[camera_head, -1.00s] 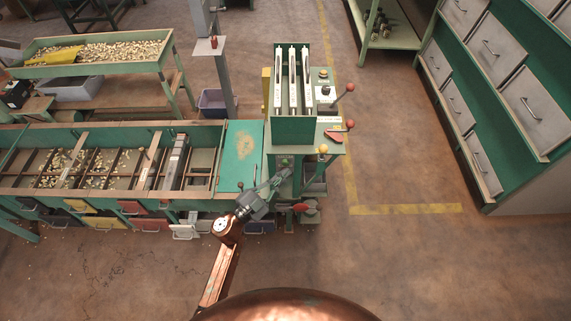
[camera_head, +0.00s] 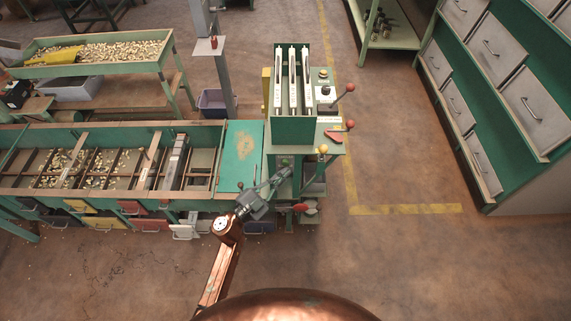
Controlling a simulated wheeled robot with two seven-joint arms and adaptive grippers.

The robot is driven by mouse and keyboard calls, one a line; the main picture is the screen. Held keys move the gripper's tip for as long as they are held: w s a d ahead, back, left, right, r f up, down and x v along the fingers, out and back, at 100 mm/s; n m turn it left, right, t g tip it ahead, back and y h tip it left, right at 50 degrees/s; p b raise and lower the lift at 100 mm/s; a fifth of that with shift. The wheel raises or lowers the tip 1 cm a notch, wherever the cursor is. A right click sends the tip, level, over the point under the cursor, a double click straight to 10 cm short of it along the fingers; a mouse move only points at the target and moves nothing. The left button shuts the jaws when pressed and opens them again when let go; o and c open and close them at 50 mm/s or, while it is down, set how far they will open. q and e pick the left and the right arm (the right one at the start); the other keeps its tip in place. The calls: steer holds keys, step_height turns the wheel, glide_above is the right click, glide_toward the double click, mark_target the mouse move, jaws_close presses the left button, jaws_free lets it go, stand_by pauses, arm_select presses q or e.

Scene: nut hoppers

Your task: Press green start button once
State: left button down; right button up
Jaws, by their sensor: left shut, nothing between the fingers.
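The green start button (camera_head: 284,162) shows as a small green spot on the front of the green machine (camera_head: 294,128), below its hopper box. My left gripper (camera_head: 286,172) is shut and empty. Its fingertips are at the machine's front, just below the button; I cannot tell whether they touch it. My left arm comes up from the bottom of the view. My right gripper is not in view.
A long sorting bench (camera_head: 190,197) with nuts in compartments stands to the left. Levers with red knobs (camera_head: 350,87) and a yellow knob (camera_head: 323,149) stick out on the machine's right. A drawer cabinet (camera_head: 527,120) is at right. Floor in front is clear.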

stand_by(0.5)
arm_select(q)
steer(key=shift+w, duration=0.15)
steer(key=shift+w, duration=0.25)
